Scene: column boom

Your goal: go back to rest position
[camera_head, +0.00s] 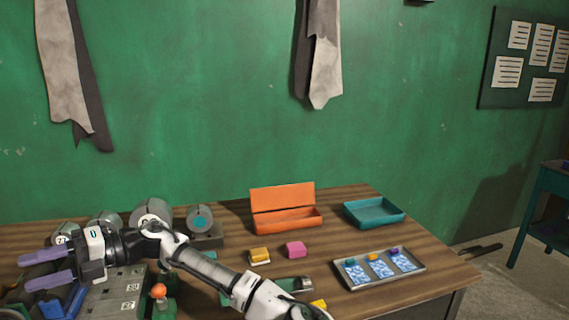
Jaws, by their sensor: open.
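My gripper (47,270) is at the far left of the head view, with its two purple fingers spread apart and pointing left. Nothing shows between the fingers. It is above a grey and green device with numbered plates (122,291) at the table's left end. My white and black arm reaches to it from the bottom middle and hides part of the table.
The wooden table (430,266) holds an open orange box (286,219), a teal tray (373,212), a yellow block (259,254), a pink block (295,249) and a metal tray (379,269) with patterned cards and small blocks. Grey cylinders (200,219) stand behind my arm.

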